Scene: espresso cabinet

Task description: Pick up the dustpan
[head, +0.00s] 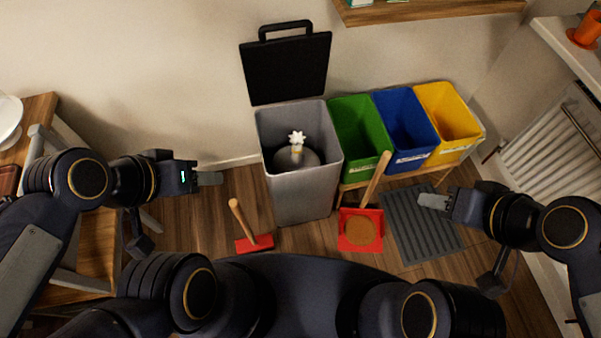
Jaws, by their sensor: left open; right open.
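The dustpan (347,241) is red with a wooden handle (377,180). It is on the wooden floor in front of the green bin, its handle slanting up to the right. A round brown patch (360,230) shows in its pan. A brush (253,243) with a red head and wooden handle stands on the floor to the left of the dustpan. My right gripper (434,201) is open and empty, to the right of the dustpan in the picture and above the grey mat. My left gripper (209,178) is open and empty, left of the grey bin.
A grey bin (308,194) with its black lid raised stands by the wall. Green (357,133), blue (407,129) and yellow (448,120) bins stand right of it on a low wooden stand. A ridged grey mat (420,235) lies right of the dustpan. A radiator (560,145) is at right.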

